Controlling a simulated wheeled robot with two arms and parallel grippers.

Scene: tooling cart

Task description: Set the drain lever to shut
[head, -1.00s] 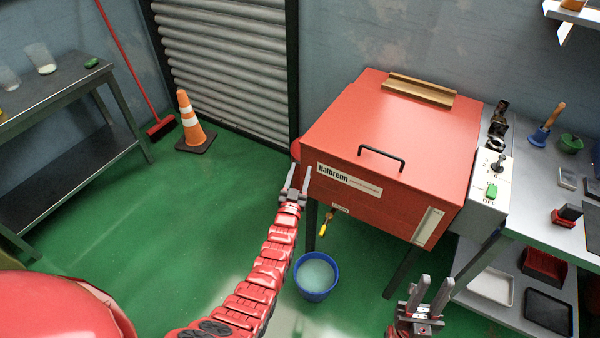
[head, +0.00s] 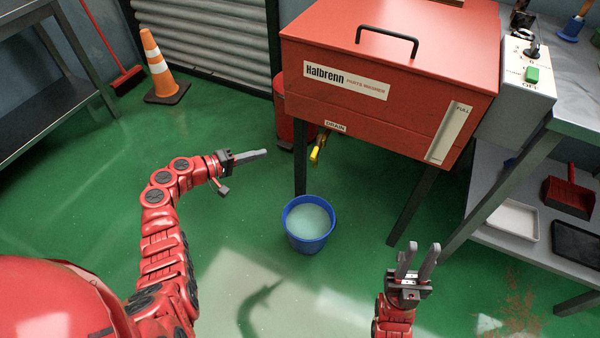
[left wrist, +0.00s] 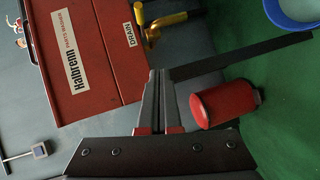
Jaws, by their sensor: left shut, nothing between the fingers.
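The yellow drain lever (head: 315,154) hangs below the DRAIN label at the lower left of the red Halbrenn parts washer (head: 400,95). In the left wrist view the lever (left wrist: 170,18) is at the top, beyond the fingertips. My left gripper (head: 265,152) is shut and empty, left of the lever and at a similar picture height, with a gap between them. Its closed fingers (left wrist: 157,76) point toward the washer in the left wrist view. My right gripper (head: 422,246) is open and empty, low at the right.
A blue bucket (head: 299,240) of pale liquid stands on the floor below the lever. A dark washer leg (head: 300,165) is just left of the lever. A red cylinder (head: 284,125) stands behind it. A traffic cone (head: 155,65) is at the left. Green floor around my left arm is clear.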

